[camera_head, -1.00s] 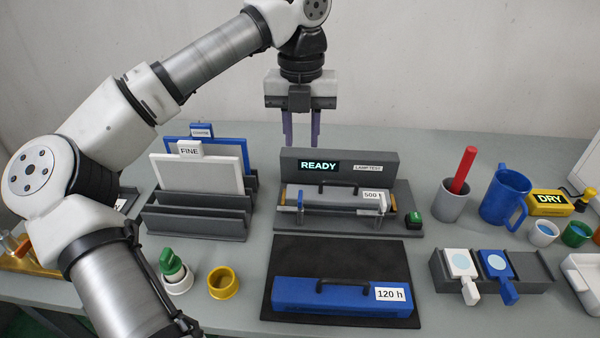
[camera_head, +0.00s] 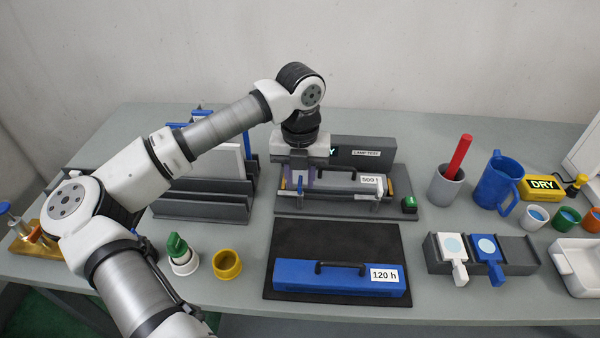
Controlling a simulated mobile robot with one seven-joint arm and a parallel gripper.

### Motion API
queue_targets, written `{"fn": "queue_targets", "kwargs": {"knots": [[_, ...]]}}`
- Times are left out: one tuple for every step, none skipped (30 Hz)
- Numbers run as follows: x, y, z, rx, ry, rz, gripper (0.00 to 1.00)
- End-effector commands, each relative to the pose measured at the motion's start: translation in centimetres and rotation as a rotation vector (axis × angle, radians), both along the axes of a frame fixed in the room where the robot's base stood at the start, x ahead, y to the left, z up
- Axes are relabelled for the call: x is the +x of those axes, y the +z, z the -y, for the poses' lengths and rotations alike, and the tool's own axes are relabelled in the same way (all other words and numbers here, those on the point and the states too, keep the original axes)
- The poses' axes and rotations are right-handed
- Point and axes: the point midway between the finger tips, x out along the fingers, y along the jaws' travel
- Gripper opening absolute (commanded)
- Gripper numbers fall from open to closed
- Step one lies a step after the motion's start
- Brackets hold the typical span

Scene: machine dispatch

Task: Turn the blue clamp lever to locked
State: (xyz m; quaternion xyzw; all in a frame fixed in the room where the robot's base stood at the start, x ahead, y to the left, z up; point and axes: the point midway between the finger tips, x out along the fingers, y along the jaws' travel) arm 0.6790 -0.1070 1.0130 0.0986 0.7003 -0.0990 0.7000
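The lamp fixture (camera_head: 345,206) is a dark grey stand holding a grey lamp unit (camera_head: 338,177) with a "500" label. A small upright lever with a bluish look (camera_head: 299,187) stands at the front left of the unit. A similar paler lever (camera_head: 378,188) stands at the front right. My gripper (camera_head: 302,179) points down at the left end of the unit, at the left lever. Its purple fingers look apart, one on each side of the lever in the picture; contact cannot be told. My gripper covers most of the fixture's display.
A blue "120 h" unit (camera_head: 335,277) lies on a black mat (camera_head: 335,236) in front. A filter rack (camera_head: 205,208) stands close on the left. A grey cup (camera_head: 447,186) with a red stick and a blue mug (camera_head: 497,184) stand on the right.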

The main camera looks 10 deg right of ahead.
Motion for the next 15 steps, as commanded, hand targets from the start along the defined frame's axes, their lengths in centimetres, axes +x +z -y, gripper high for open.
{"fn": "queue_targets", "kwargs": {"knots": [[0.00,-0.05,0.00,0.000,0.000,0.000,0.30],[0.00,-0.07,0.00,0.000,0.000,0.000,0.30],[0.00,-0.07,0.00,0.000,0.000,0.000,0.30],[0.00,-0.06,0.00,0.000,0.000,0.000,0.30],[0.00,-0.06,0.00,0.000,0.000,0.000,0.30],[0.01,-0.05,0.00,0.000,0.000,0.000,0.30],[0.01,-0.05,0.00,0.000,0.000,0.000,0.27],[0.01,-0.04,0.00,0.000,0.000,0.000,0.23],[0.01,-0.04,0.00,0.000,0.000,0.001,0.18],[0.01,-0.04,0.00,0.000,0.000,0.001,0.14],[0.01,-0.03,0.00,0.000,0.000,0.000,0.10],[0.01,-0.03,0.00,0.000,0.000,0.000,0.05],[0.01,-0.03,0.00,0.000,0.000,0.000,0.01],[0.01,-0.02,0.01,0.000,0.000,0.001,0.00],[0.01,-0.02,0.01,0.000,0.000,0.001,0.00]]}}
